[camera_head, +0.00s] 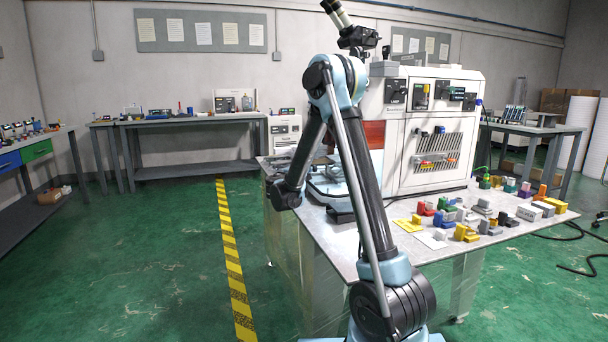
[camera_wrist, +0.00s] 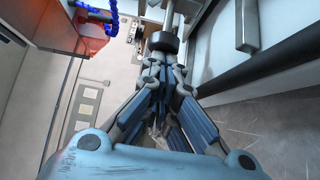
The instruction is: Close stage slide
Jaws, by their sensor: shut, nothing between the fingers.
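In the wrist view my gripper (camera_wrist: 160,62) is shut and empty. A black round knob-like part (camera_wrist: 163,41) on a metal rod lies just beyond its fingertips; I cannot tell whether they touch. Which part is the stage slide is not clear. In the head view the white machine (camera_head: 436,95) stands on the table, with a reddish window (camera_head: 374,134) on its left side. A low light-blue and dark assembly (camera_head: 322,186) sits in front of this window, partly hidden by my arm.
The metal table (camera_head: 345,240) carries several coloured blocks (camera_head: 465,231) at its right front. In the wrist view a pale panel with a bar handle (camera_wrist: 245,25) is close on the right, and a reddish lit part with a blue coil (camera_wrist: 95,18) is at upper left.

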